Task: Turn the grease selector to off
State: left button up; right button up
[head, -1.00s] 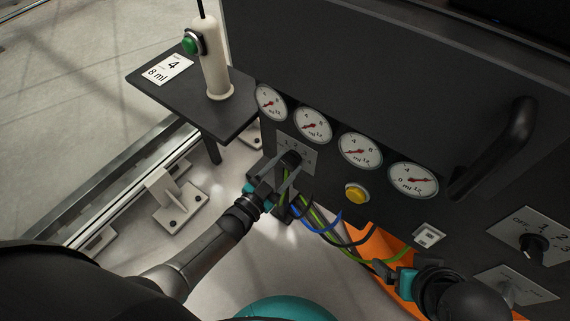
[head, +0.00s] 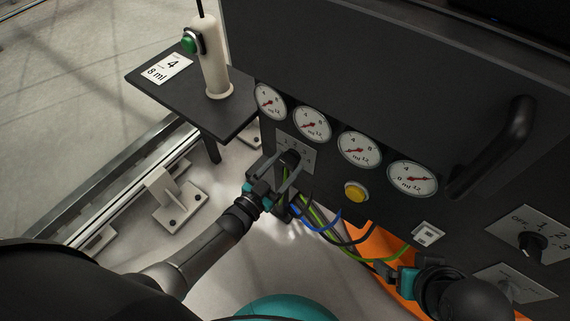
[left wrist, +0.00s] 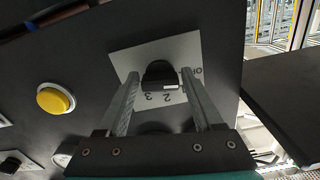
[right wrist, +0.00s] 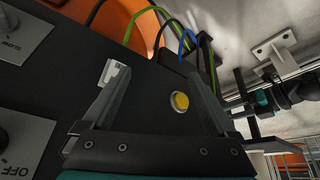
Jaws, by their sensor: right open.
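A black selector knob (head: 289,158) sits on a light plate (head: 308,163) below the dial gauges. In the left wrist view the knob (left wrist: 158,75) has a white mark near the 2 on its plate (left wrist: 122,60); OFF is partly visible at the right. My left gripper (head: 281,172) is open, its fingers (left wrist: 161,76) on either side of the knob with small gaps. A second knob (head: 532,243) on a plate marked OFF, 1, 2, 3 is at the far right. No grease label is readable. My right gripper (head: 383,269) is open and empty (right wrist: 158,85).
A yellow button (head: 355,191) and a small white switch (head: 428,234) are on the panel between the knobs. Cables (head: 322,228) hang below it. A black handle (head: 497,145) projects at the right. A side shelf (head: 190,100) carries a cream post with a green button.

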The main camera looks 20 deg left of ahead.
pick_arm(q)
jog(key=shift+o, duration=1.3)
jog(key=p+v, duration=0.3)
jog(key=v, duration=1.2)
jog(key=shift+s+p, duration=0.15)
jog(key=shift+p, duration=0.25)
pick_arm(e)
notch_tip(320, 180, down, 8)
jog(key=g, duration=0.1)
jog(key=shift+s+r+g, duration=0.15)
jog(key=shift+s+g, duration=0.15)
jog(key=shift+d, duration=0.1)
